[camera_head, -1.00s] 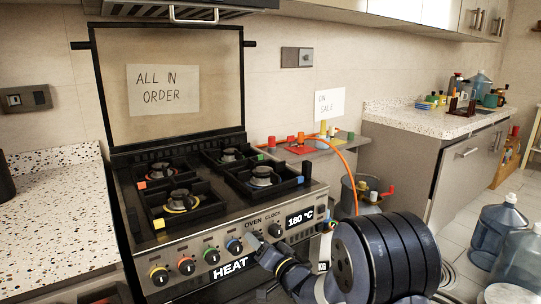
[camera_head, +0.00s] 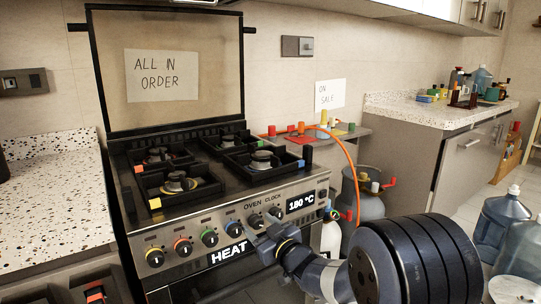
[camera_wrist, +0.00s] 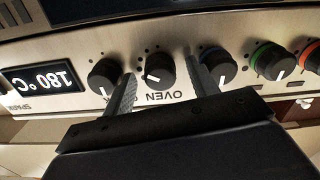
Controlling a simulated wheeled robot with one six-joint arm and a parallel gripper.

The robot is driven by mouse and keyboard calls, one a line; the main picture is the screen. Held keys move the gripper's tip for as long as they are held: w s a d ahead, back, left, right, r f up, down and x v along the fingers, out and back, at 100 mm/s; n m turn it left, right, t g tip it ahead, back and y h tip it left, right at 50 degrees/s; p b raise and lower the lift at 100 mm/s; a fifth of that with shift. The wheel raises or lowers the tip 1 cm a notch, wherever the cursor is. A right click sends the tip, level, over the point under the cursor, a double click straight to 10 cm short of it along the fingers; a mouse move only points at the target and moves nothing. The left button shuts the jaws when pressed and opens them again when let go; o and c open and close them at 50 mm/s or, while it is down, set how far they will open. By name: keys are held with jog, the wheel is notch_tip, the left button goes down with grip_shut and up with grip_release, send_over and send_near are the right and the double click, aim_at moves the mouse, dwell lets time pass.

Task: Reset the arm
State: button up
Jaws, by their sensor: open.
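My gripper (camera_head: 266,229) is in front of the stove's control panel in the head view, beside the two plain black knobs. In the wrist view my gripper (camera_wrist: 161,82) is open, with a finger on either side of a plain black knob (camera_wrist: 160,70). I cannot tell whether the fingers touch it. The stove (camera_head: 290,200) has a display reading 180 °C and knobs ringed in yellow, red, green and blue. My arm stretches from the lower right toward the panel.
Another plain black knob (camera_wrist: 103,75) and the blue-ringed knob (camera_wrist: 218,66) flank the fingers closely. A grey gas cylinder (camera_head: 364,205) with an orange hose (camera_head: 352,165) stands right of the stove. Large water bottles (camera_head: 503,220) stand on the floor at right.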

jog(key=n+b, duration=0.3)
jog(key=n, duration=0.1)
jog(key=shift+f+n, duration=0.15)
jog(key=shift+n, duration=0.25)
jog(key=n+b, duration=0.2)
jog(key=n, duration=0.1)
jog(key=shift+n, duration=0.3)
jog(key=shift+r, duration=0.2)
